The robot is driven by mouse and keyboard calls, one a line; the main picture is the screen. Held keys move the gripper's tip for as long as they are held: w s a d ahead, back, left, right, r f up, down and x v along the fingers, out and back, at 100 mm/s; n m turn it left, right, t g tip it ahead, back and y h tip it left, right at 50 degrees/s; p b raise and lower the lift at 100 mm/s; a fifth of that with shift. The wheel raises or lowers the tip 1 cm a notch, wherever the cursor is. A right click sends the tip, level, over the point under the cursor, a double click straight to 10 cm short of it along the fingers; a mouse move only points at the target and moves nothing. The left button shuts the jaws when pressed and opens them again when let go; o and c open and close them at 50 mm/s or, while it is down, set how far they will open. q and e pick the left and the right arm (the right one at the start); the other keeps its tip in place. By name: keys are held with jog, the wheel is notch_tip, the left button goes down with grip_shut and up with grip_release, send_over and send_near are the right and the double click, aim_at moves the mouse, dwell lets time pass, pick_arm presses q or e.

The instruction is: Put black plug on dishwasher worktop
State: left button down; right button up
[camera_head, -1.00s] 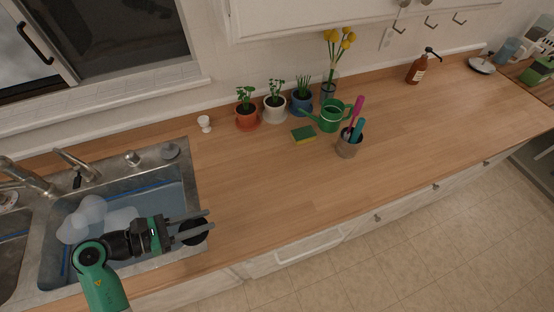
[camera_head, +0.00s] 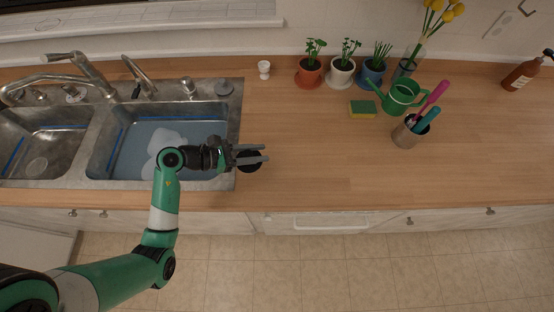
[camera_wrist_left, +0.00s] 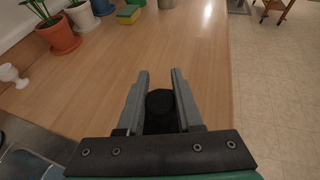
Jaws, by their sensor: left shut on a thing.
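The black plug (camera_head: 250,161) is a dark round piece between the fingers of my left gripper (camera_head: 266,154). The gripper is shut on it, just right of the sink's right rim and over the left part of the wooden worktop (camera_head: 310,150). In the left wrist view the plug (camera_wrist_left: 160,100) sits between the two grey fingers (camera_wrist_left: 160,82), with the worktop beyond them. I cannot tell whether the plug touches the wood. A white dishwasher front (camera_head: 318,222) shows below the worktop's front edge. My right gripper is not in view.
The metal sink (camera_head: 231,120) is to the left. A green and yellow sponge (camera_head: 362,109), green watering can (camera_head: 403,97), utensil cup (camera_head: 405,137), several potted plants and a small white cup (camera_head: 264,69) stand at the back and right. The worktop's middle is bare.

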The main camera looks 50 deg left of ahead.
pick_arm(q)
jog(key=b, duration=0.2)
send_over(275, 167)
jog(key=f, duration=0.5)
jog(key=shift+s+a+f, duration=0.1)
jog(key=shift+s+a, duration=0.05)
jog(key=shift+s, duration=0.25)
jog(key=shift+w+f, duration=0.15)
jog(key=shift+w, duration=0.1)
jog(key=shift+w+d+f, duration=0.1)
jog(key=shift+d+f, duration=0.1)
jog(key=shift+f, duration=0.15)
notch_tip(275, 167, down, 3)
jog(key=shift+f+b, duration=0.1)
jog(key=shift+b, duration=0.25)
jog(key=shift+f, duration=0.1)
jog(key=c, duration=0.6)
grip_release()
jog(key=shift+o, duration=0.2)
